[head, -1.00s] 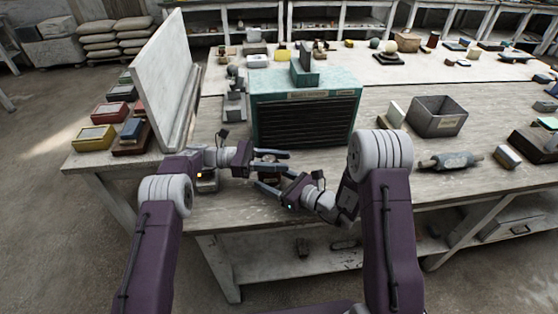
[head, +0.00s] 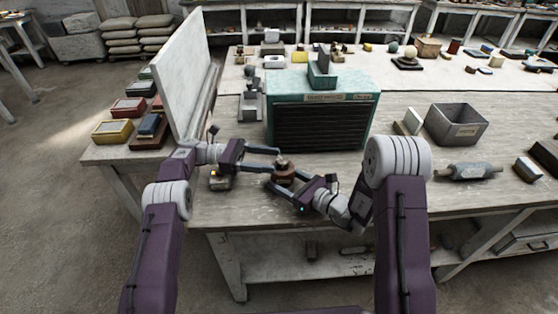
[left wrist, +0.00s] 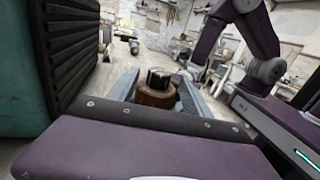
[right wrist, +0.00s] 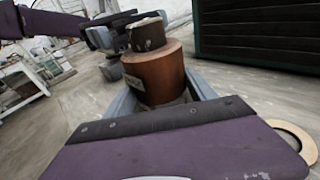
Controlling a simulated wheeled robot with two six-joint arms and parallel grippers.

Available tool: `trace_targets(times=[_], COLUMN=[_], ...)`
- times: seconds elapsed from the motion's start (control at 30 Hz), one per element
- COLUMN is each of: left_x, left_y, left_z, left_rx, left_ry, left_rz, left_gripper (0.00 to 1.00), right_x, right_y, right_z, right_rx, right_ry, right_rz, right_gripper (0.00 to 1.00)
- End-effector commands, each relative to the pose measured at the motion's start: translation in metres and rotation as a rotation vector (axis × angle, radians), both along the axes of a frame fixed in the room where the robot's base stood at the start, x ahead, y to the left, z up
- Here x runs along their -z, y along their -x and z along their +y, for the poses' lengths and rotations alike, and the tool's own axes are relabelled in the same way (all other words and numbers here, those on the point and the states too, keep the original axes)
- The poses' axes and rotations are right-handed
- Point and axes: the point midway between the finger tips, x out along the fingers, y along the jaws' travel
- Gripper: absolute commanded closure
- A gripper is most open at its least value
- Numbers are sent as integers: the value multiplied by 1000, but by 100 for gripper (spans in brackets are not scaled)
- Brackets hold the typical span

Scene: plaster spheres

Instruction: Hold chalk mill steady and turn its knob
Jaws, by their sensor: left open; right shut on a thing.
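The chalk mill (head: 284,176) is a reddish-brown cylinder with a dark, worn knob on top, near the table's front edge. In the right wrist view its body (right wrist: 155,75) stands upright between the fingers of my right gripper (head: 279,184), which is shut on it. My left gripper (head: 277,159) is open at knob height. In the left wrist view the knob (left wrist: 158,77) shows between and beyond its spread fingers. In the right wrist view the left fingers (right wrist: 122,22) are just behind and beside the knob (right wrist: 148,34); contact cannot be told.
A teal cabinet with black slats (head: 322,125) stands close behind the mill. A white panel (head: 180,75) rises at the left. A grey bin (head: 456,124) and a grey roller (head: 468,171) lie to the right.

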Motion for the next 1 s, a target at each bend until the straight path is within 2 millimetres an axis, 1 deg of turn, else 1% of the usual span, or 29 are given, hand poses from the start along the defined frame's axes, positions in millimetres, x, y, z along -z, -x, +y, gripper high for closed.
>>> trace_targets(times=[0.27,0.37,0.47,0.63,0.77,0.9,1.0], left_x=[0,-4,-10,-20,-20,-14,-9], left_y=[0,-3,-8,-11,-2,17,30], left_z=[1,2,6,17,25,33,36], left_rx=[-1,-23,-88,-267,-408,-530,-588], left_ry=[1,14,45,89,83,45,16], left_rz=[0,0,2,-3,-4,-1,2], left_gripper=[42,42,42,42,42,42,42], right_x=[0,0,0,0,0,0,0], right_y=[0,0,0,0,0,0,0], right_z=[0,0,0,0,0,0,0], right_rx=[0,0,0,1,0,0,0], right_ry=[0,0,0,0,0,0,0], right_rz=[0,0,0,0,0,0,0], right_gripper=[77,77,77,77,77,77,77])
